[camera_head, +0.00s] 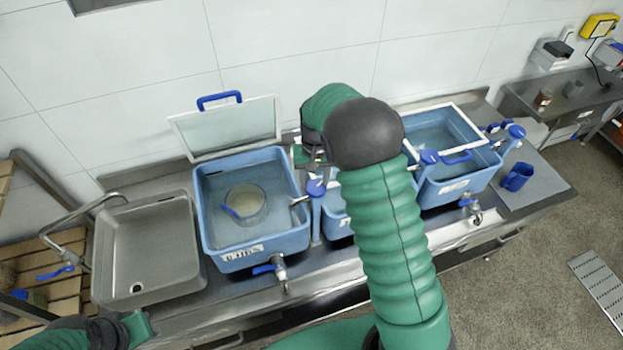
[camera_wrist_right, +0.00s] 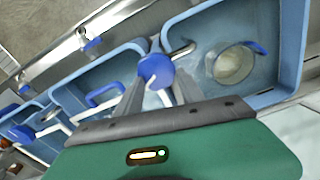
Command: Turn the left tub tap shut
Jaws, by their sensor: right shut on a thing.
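The left tub (camera_head: 205,215) is a blue basin of water with a round bowl (camera_head: 247,203) in it. The left tub tap has a blue round knob (camera_head: 316,187) on a post by the tub's right wall, and its spout reaches over the tub. My right gripper (camera_head: 313,165) comes down over this knob, partly hidden by my arm. In the right wrist view its two fingers (camera_wrist_right: 158,82) are shut on the blue knob (camera_wrist_right: 155,68). My left gripper (camera_head: 138,328) is low at the left, apart from the tub; its fingers do not show clearly.
A steel sink (camera_head: 150,250) stands left of the tub. A drain valve with a blue lever (camera_head: 270,268) sticks out in front. A propped lid (camera_head: 228,128) stands behind. Another tub (camera_head: 462,185) and more blue-knobbed taps (camera_head: 428,157) stand right. My right arm hides much of the middle tub.

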